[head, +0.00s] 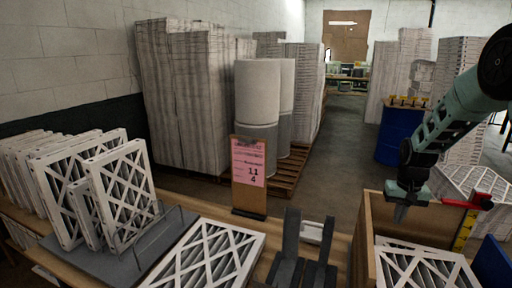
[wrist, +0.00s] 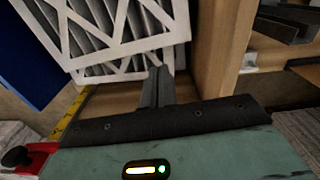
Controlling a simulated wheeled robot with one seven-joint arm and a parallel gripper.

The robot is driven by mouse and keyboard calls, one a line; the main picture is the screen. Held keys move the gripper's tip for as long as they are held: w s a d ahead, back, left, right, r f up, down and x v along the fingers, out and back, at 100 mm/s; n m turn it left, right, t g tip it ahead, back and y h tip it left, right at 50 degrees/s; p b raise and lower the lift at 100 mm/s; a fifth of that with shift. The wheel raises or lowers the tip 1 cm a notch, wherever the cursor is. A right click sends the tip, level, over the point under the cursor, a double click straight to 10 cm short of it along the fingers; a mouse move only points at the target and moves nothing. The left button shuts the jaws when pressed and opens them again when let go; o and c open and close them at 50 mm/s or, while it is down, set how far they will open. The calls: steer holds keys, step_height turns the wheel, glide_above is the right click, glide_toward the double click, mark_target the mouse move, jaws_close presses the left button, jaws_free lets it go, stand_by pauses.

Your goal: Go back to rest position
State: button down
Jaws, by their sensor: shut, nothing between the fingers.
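My gripper (head: 400,212) is at the right of the head view, pointing down above the wooden box (head: 362,240). In the wrist view its fingers (wrist: 157,84) are together with nothing between them. White-framed pleated filters (head: 428,268) lie in the box, below and to the right of the gripper. In the wrist view a filter (wrist: 125,48) shows just beyond the fingertips, and the box wall (wrist: 212,45) stands to their right. I cannot tell whether the fingertips touch the filter.
A rack of upright filters (head: 120,195) stands at the left of the bench, with a flat filter (head: 208,255) beside it. A clipboard with a pink sheet (head: 249,165) stands behind. A dark slotted holder (head: 300,255) is left of the box.

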steer(key=s+a+r+n+t, duration=0.1)
steer(key=s+a+r, duration=0.2)
steer(key=s+a, duration=0.3)
steer(key=s+a+r+n+t, duration=0.1)
steer(key=s+a+r+n, duration=0.2)
steer(key=s, duration=0.5)
steer(key=s+a+r, duration=0.4)
steer(key=s+a, duration=0.1)
steer(key=s, duration=0.2)
steer(key=s+a+f+n+g+b, duration=0.1)
steer(key=s+a+f+n+b, duration=0.1)
steer(key=s+a, duration=0.3)
steer(key=s+a+f+n+b, duration=0.3)
steer(key=s+a, duration=0.3)
steer(key=a, duration=0.6)
steer(key=shift+f+n+g+y+b, duration=0.15)
steer(key=shift+n+g+y+b, duration=0.25)
steer(key=shift+n+b, duration=0.45)
steer(key=c, duration=1.5)
jaws_free()
steer(key=shift+s+a+f+n, duration=0.1)
steer(key=shift+s+a+n, duration=0.3)
steer(key=shift+s, duration=0.25)
steer(key=shift+s+a+f+n, duration=0.1)
steer(key=shift+s+a+n, duration=0.15)
steer(key=shift+s+a, duration=0.3)
steer(key=o, duration=0.8)
steer(key=shift+s+r, duration=0.1)
steer(key=shift+r, duration=0.05)
steer(key=shift+c, duration=0.2)
